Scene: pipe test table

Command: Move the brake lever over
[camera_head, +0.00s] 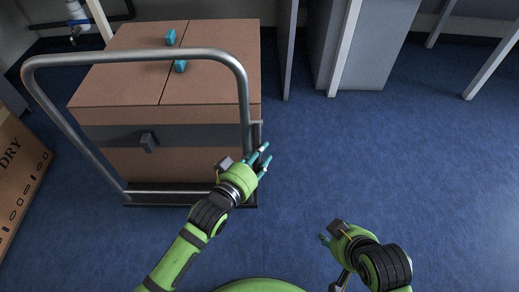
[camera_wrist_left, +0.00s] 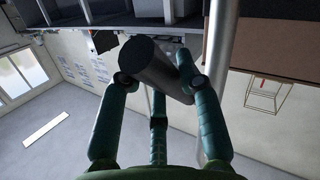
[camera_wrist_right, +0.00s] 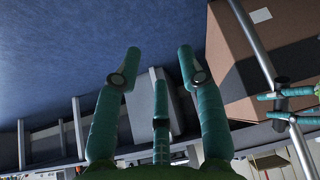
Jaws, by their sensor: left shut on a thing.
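A dark grey cylinder, which looks like the brake lever's grip (camera_wrist_left: 158,66), lies between my left gripper's (camera_wrist_left: 162,82) teal fingers in the left wrist view. The fingers are shut on it, and its far end reaches past them. In the head view my left gripper (camera_head: 263,161) is at the right side of the cart's handle frame (camera_head: 243,95); the lever is hard to make out there. My right gripper (camera_head: 325,240) is low at the right, over the floor. In the right wrist view its fingers (camera_wrist_right: 159,53) are apart with nothing between them.
Large brown boxes (camera_head: 215,90) with a grey band stand on the cart's dark base (camera_head: 165,198). Another cardboard box (camera_head: 18,175) is at the left edge. Grey cabinets (camera_head: 370,50) and pale table legs (camera_head: 490,70) stand at the back right. The blue floor (camera_head: 400,160) at the right is clear.

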